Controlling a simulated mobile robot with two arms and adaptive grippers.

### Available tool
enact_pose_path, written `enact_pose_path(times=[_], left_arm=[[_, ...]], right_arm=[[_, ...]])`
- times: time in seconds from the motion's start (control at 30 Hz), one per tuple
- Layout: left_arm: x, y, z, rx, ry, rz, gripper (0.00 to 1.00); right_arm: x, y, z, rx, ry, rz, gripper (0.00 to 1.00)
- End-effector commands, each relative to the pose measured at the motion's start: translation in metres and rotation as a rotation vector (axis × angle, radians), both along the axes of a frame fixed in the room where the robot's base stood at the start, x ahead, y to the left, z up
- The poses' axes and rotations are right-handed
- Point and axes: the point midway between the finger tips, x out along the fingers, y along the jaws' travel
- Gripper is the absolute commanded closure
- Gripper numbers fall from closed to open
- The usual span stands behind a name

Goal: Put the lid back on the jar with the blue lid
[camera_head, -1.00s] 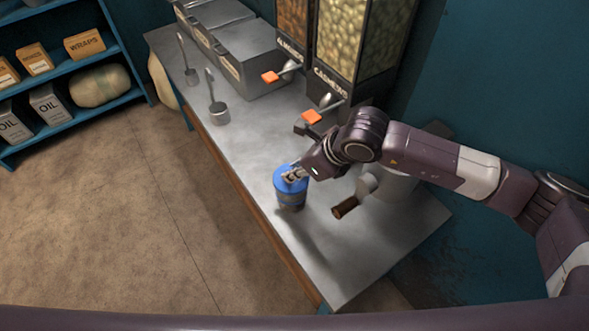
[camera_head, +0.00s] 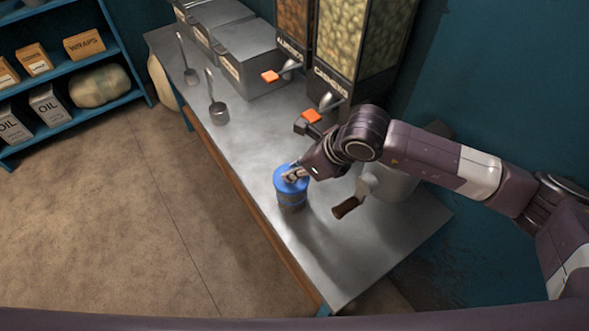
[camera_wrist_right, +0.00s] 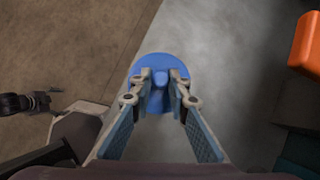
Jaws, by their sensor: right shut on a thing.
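The jar (camera_head: 291,203) stands upright on the metal counter, with the blue lid (camera_head: 281,179) on or just over its top; from here I cannot tell whether the lid is fully seated. My right gripper (camera_head: 294,175) reaches in from the right above the jar and is shut on the lid's raised middle part. In the right wrist view the blue lid (camera_wrist_right: 160,66) is a round disc and my right fingertips (camera_wrist_right: 160,90) close on its knob. The jar body is hidden under the lid there.
Dispensers with orange tabs (camera_head: 311,116) and lidded bins (camera_head: 250,55) stand behind. Two ladles (camera_head: 218,112) lie to the left. The front counter corner is clear.

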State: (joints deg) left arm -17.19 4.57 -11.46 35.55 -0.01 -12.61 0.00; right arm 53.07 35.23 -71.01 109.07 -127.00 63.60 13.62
Motion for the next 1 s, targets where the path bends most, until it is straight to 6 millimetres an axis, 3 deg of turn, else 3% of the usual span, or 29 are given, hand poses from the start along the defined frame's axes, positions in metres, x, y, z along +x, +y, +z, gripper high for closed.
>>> enact_pose_path(times=[0.17, 0.2, 0.33, 0.57, 0.7, 1.0], left_arm=[[0.0000, 0.0001, 0.0001, 0.000, 0.000, 0.000, 0.24], [0.0000, 0.0001, 0.0001, 0.000, 0.000, 0.000, 0.24], [0.0000, 0.0002, 0.0001, 0.000, 0.000, 0.000, 0.24], [0.0000, 0.0002, 0.0001, 0.000, 0.000, 0.000, 0.24], [-0.0001, 0.0002, 0.0001, 0.000, 0.000, 0.000, 0.24], [-0.0001, 0.0002, 0.0004, 0.000, 0.000, 0.000, 0.24]], right_arm=[[0.0002, 0.0001, 0.0002, 0.001, -0.001, 0.000, 1.00], [0.0001, 0.0002, 0.0002, 0.001, -0.001, 0.000, 0.80], [0.0002, 0.0001, 0.0001, 0.001, -0.001, 0.000, 0.66], [0.0001, 0.0000, -0.0001, 0.000, 0.000, 0.000, 0.63], [0.0001, 0.0000, -0.0001, 0.000, 0.000, 0.000, 0.47], [0.0002, 0.0000, 0.0004, 0.000, 0.000, 0.000, 0.46]])
